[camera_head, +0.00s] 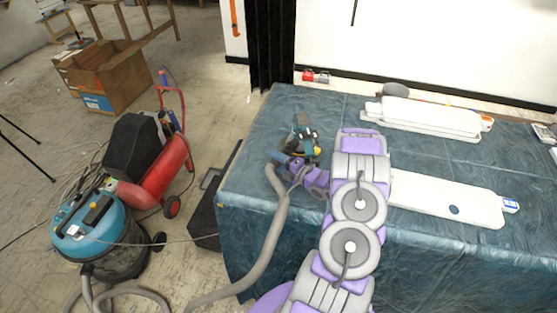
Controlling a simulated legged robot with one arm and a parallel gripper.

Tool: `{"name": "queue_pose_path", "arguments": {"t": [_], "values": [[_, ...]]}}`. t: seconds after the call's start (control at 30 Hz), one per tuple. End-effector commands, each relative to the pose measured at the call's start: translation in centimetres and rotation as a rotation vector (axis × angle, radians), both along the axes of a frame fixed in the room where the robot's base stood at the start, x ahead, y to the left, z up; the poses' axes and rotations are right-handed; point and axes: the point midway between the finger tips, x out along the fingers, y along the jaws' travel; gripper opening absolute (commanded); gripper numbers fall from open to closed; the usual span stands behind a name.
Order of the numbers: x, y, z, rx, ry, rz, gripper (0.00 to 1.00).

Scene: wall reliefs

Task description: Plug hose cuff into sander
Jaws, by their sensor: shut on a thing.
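The grey hose (276,222) rises from the floor over the front edge of the table to its cuff end (272,172) near my gripper. My gripper (290,168) is at the table's left part, shut on the hose cuff; my arm and the gripper's own body hide much of the grip. The sander (305,134), dark with blue and yellow parts, sits on the table just beyond my gripper. The cuff is close to the sander's near side. Whether they touch is too small to tell.
The table (252,150) has a blue plastic cover. White relief panels (440,195) lie on its right side. A blue vacuum (95,240), a red compressor (160,170) and a dark case (208,215) stand on the floor at left. Cables cross there.

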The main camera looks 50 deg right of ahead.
Motion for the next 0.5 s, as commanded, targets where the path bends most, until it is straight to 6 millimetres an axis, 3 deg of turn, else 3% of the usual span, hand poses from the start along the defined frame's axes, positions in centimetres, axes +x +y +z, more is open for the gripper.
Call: {"name": "queue_pose_path", "arguments": {"t": [0.07, 0.1, 0.37, 0.5], "values": [[0.01, 0.02, 0.07, -0.001, -0.001, 0.0, 0.13], [0.01, 0.03, 0.08, -0.002, -0.001, 0.0, 0.51], [0.03, -0.12, 0.06, -0.001, -0.002, 0.0, 0.76], [0.05, -0.17, 0.05, -0.001, -0.002, 0.0, 0.78]]}}
